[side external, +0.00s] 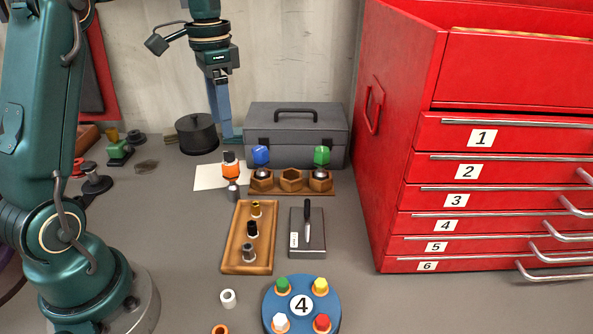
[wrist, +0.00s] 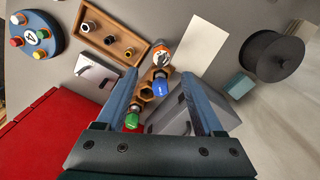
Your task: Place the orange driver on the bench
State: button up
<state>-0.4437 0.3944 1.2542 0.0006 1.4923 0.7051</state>
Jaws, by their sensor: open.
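The orange driver (side external: 231,169), with a black top, stands upright on the bench (side external: 180,240) just left of the wooden hex rack (side external: 291,187). A grey cylindrical piece shows directly below it; I cannot tell whether they are joined. In the wrist view the orange driver (wrist: 161,55) lies just beyond the fingertips. My gripper (side external: 230,137) is open and empty, above and behind the driver; it also shows in the wrist view (wrist: 158,73). The blue driver (side external: 261,156) stands in the rack's left cup and the green driver (side external: 321,156) in its right cup. The middle cup is empty.
A grey toolbox (side external: 300,138) stands behind the rack, and white paper (side external: 208,179) lies at the left. A socket tray (side external: 237,262), grey block (side external: 318,246) and blue disc (side external: 330,297) are in front. The red drawer cabinet (side external: 400,120) bounds the right.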

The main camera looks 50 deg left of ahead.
jog(key=s+d+r+n+t, duration=0.1)
jog(key=s+d+r+t, duration=0.25)
jog(key=s+d, duration=0.35)
jog(key=s+d+f+n+t, duration=0.2)
jog(key=s+d+f, duration=0.2)
jog(key=s+d, duration=0.2)
jog(key=shift+s+d+f, duration=0.15)
jog(key=shift+d+f, duration=0.1)
jog(key=shift+f, duration=0.15)
